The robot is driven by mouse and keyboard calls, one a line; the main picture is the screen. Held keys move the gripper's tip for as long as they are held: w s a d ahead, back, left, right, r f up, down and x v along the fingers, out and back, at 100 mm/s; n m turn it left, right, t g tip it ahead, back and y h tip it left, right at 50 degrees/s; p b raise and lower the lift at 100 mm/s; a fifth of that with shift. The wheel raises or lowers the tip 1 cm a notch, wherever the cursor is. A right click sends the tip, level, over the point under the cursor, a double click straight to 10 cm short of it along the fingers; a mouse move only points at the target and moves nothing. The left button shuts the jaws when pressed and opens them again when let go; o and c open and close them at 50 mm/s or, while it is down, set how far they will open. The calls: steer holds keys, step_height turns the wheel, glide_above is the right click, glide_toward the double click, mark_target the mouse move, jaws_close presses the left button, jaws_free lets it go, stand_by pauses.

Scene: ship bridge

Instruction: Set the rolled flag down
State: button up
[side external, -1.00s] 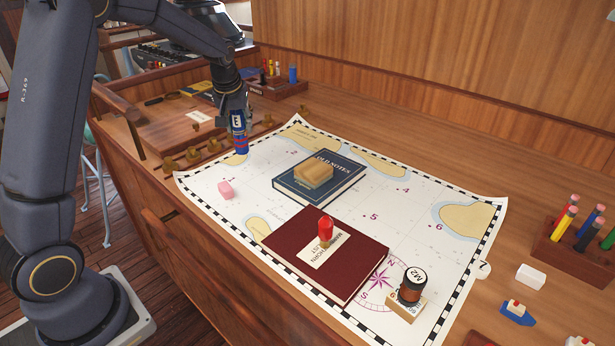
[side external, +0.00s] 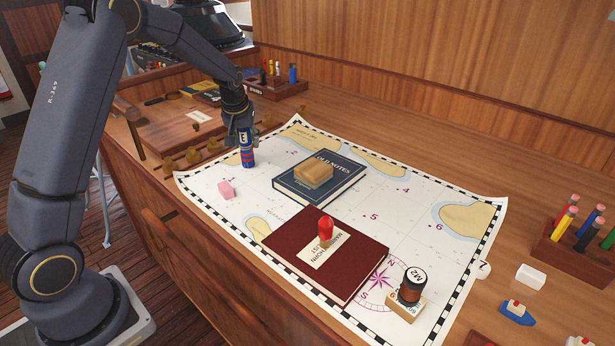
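The rolled flag (side external: 247,152) is a small upright blue roll with red and white marks. It is at the left part of the chart (side external: 208,186), left of the blue book. My gripper (side external: 242,131) points down over it, with its fingers around the roll's top end. The roll's lower end is at or just above the chart; I cannot tell whether it touches. The fingertips are small and partly merged with the roll in this view.
A blue book (side external: 340,182) with a wooden block (side external: 313,174) lies right of the roll. A pink block (side external: 226,190) is close in front. A maroon book (side external: 350,268) bears a red-topped piece (side external: 326,229). A peg rail (side external: 193,157) runs behind left. Bare chart surrounds the roll.

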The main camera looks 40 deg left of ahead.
steer(key=shift+o, duration=1.2)
steer(key=shift+r, duration=0.35)
steer(key=v, duration=1.2)
steer(key=s+d+r+m+t+h, duration=0.15)
steer(key=s+d+r+m, duration=0.3)
steer(key=s+d, duration=0.6)
steer(key=s+d+f+m+h, duration=0.1)
steer(key=s+d+m, duration=0.3)
steer(key=s, duration=1)
steer(key=shift+s+d+f+t, duration=0.35)
steer(key=shift+d+f+t, duration=0.15)
steer(key=shift+d, duration=0.7)
steer(key=shift+h, duration=0.25)
